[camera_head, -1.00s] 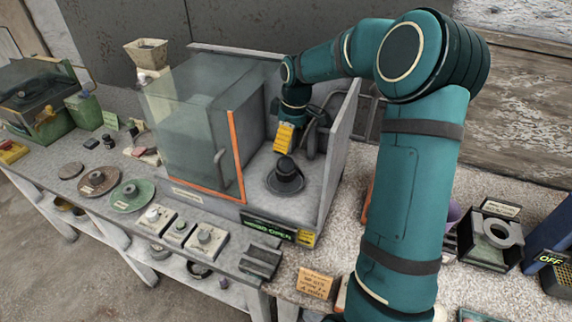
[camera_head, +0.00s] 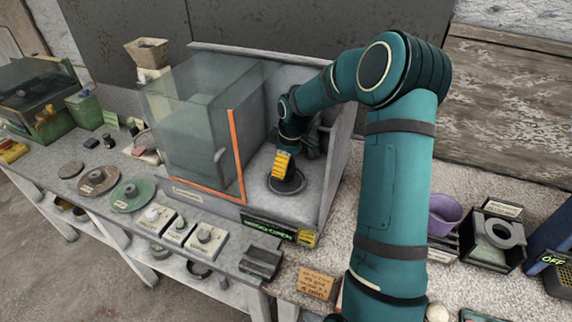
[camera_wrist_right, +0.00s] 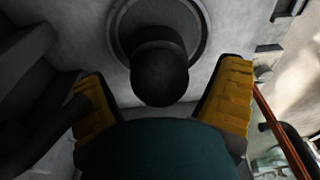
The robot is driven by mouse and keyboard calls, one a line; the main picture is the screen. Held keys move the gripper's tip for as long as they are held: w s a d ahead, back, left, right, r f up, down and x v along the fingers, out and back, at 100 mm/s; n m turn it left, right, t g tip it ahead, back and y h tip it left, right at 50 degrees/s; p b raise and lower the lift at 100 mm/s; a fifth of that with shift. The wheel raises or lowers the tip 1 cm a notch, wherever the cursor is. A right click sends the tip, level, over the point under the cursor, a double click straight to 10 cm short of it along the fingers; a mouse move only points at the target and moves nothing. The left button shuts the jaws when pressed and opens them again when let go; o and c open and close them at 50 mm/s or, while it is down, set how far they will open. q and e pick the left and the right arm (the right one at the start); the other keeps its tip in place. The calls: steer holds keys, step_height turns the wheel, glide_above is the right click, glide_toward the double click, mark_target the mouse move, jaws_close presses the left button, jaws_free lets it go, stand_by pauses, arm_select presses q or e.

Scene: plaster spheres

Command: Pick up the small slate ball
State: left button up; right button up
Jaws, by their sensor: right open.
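In the right wrist view a small dark slate ball (camera_wrist_right: 160,82) sits on a dark cylindrical stand (camera_wrist_right: 153,47) in a round dish (camera_wrist_right: 197,22). My right gripper (camera_wrist_right: 164,78) is open, with one yellow finger on each side of the ball and a visible gap on both sides. I cannot tell how deep the ball sits between the fingers. In the head view the right gripper (camera_head: 283,165) reaches down into the open-fronted booth over the dish (camera_head: 287,187) and hides the ball. My left gripper is not in view.
The booth's glass box and orange-edged door (camera_head: 238,157) stand just left of the gripper. The booth's right wall (camera_head: 337,180) is close on the other side. Control boxes (camera_head: 180,231) and round plates (camera_head: 130,195) lie on the bench at left. A purple cup (camera_head: 443,214) stands at right.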

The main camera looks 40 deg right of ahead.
steer(key=c, duration=1.4)
steer(key=shift+r, duration=0.1)
